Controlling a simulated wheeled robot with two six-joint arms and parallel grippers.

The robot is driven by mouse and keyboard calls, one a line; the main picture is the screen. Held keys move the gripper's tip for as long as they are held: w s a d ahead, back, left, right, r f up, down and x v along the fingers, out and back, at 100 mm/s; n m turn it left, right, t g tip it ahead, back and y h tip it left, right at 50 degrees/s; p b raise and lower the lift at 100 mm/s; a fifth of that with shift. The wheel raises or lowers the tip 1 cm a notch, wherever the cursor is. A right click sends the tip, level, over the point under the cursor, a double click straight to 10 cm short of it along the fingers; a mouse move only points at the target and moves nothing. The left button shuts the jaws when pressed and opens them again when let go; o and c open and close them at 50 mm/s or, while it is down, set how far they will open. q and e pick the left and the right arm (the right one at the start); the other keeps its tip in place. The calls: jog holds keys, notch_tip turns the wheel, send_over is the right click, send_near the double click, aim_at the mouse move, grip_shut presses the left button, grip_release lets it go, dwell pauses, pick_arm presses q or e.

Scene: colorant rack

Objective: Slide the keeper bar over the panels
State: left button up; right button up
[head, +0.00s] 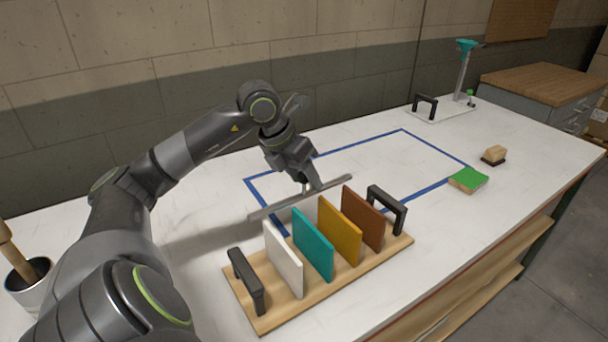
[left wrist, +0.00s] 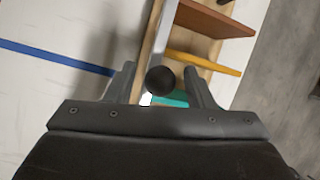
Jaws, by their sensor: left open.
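The keeper bar (head: 275,208) is a long grey bar along the far side of the upright panels. It also shows in the left wrist view (left wrist: 166,25), with a dark round knob (left wrist: 160,80) on it. The white (head: 283,260), teal (head: 313,245), amber (head: 340,232) and brown (head: 363,219) panels stand in a row on the wooden rack base (head: 270,318). My left gripper (head: 314,186) is open above the bar; in the wrist view its fingers lie either side of the knob. Whether they touch it I cannot tell. My right gripper is out of view.
Black handles stand at the rack's near-left (head: 245,280) and far-right (head: 388,207) ends. A blue tape outline (head: 370,141) lies behind the rack. A green-topped block (head: 468,179) and a wooden block (head: 494,153) are to the right. A white pot (head: 30,285) stands at left.

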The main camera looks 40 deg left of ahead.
pick_arm(q)
jog(key=shift+w+f, duration=0.1)
jog(key=shift+f, duration=0.15)
jog(key=shift+c, duration=0.4)
grip_shut()
